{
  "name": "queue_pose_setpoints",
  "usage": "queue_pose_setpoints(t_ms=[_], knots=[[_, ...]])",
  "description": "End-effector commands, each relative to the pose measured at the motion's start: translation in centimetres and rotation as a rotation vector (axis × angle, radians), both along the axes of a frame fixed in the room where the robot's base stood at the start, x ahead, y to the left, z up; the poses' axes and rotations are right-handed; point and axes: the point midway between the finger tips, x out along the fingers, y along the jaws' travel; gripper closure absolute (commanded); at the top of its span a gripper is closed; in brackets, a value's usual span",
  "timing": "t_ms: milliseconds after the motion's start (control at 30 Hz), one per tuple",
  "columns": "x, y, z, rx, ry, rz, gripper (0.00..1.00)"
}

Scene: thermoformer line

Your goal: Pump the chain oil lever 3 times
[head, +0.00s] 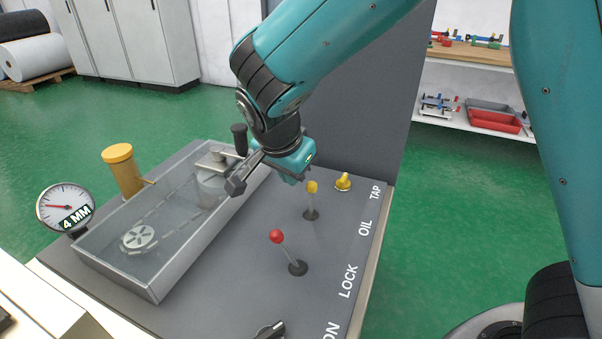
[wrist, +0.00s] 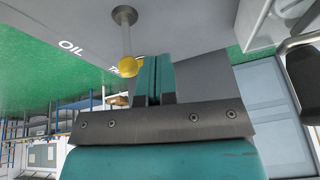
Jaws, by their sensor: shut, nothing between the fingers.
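The oil lever (head: 312,187) is a thin stem with a yellow ball knob. It stands on the grey panel in line with the word OIL and looks close to upright. In the wrist view its yellow knob (wrist: 128,66) is just left of my shut fingers, its stem running up to a round base. My gripper (head: 297,172) is just behind and left of the knob in the head view. Its teal fingers (wrist: 153,80) are together with nothing between them. I cannot tell whether they touch the knob.
A red-knobbed lever (head: 276,237) beside LOCK is nearer on the panel (head: 230,275). A yellow tap (head: 343,182) is close behind the oil lever. A clear-covered chain box (head: 150,290), a gauge reading 4 MM (head: 67,208) and a yellow-capped cylinder (head: 122,170) are left.

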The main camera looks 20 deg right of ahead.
Motion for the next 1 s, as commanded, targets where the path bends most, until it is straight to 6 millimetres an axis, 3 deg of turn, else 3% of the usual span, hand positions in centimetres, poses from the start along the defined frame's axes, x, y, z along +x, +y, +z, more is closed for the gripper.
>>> queue_pose_setpoints(t_ms=[200, 400, 600, 1000], knots=[[-0.8, 2.3, 4.9, 0.004, -0.004, 0.005, 1.0], [-1.4, 3.7, 7.9, 0.002, -0.002, 0.007, 1.0], [-1.6, 4.2, 9.1, 0.001, -0.001, 0.005, 1.0], [-1.6, 4.1, 9.2, 0.001, -0.001, 0.003, 1.0]])
